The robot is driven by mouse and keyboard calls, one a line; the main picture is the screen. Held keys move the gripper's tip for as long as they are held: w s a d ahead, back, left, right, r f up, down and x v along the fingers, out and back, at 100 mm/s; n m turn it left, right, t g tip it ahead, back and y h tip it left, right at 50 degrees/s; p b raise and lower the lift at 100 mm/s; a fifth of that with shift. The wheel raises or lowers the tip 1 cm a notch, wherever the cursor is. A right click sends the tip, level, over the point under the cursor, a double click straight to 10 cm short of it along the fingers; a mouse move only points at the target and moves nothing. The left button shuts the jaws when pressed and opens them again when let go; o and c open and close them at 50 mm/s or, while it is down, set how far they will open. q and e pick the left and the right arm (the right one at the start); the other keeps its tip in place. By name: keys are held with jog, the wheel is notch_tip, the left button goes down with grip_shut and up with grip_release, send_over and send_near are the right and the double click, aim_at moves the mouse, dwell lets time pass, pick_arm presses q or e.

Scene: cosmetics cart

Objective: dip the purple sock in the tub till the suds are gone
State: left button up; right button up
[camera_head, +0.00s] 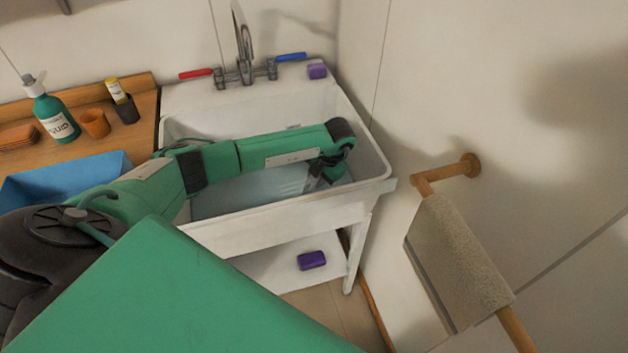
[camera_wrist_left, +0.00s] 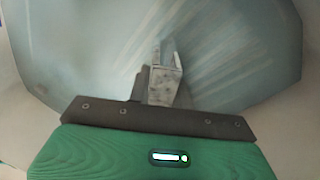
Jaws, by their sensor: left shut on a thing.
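The white tub (camera_head: 280,224) stands against the wall and holds pale bluish water (camera_head: 240,196). My left arm reaches across it from the left, and my left gripper (camera_head: 314,182) points down inside the tub near its right wall. In the left wrist view my left gripper (camera_wrist_left: 165,72) shows its narrow grey fingers close together over the streaked water. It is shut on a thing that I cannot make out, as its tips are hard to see. The purple sock cannot be made out in either view. I cannot tell whether suds are present. My right gripper is out of view.
A tap (camera_head: 244,70) rises behind the tub with red and blue handles. A purple block (camera_head: 317,71) sits on the back ledge; another (camera_head: 312,260) lies below. A blue bin (camera_head: 65,182) and teal bottle (camera_head: 54,115) are left. A towel (camera_head: 458,262) hangs right.

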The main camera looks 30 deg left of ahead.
pick_arm(q)
jog(key=shift+s, duration=0.1)
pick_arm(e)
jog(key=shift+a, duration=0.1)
pick_arm(q)
jog(key=shift+s+a, duration=0.2)
jog(key=shift+a, duration=0.05)
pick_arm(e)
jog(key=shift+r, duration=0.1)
pick_arm(q)
jog(key=shift+w+d, duration=0.25)
jog(key=shift+w, duration=0.05)
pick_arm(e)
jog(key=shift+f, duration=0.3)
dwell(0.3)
pick_arm(q)
jog(key=shift+s+a, duration=0.2)
jog(key=shift+s, duration=0.1)
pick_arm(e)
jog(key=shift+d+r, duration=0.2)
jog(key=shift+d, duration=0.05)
pick_arm(q)
jog(key=shift+w+d+f, duration=0.1)
jog(key=shift+w+d, duration=0.05)
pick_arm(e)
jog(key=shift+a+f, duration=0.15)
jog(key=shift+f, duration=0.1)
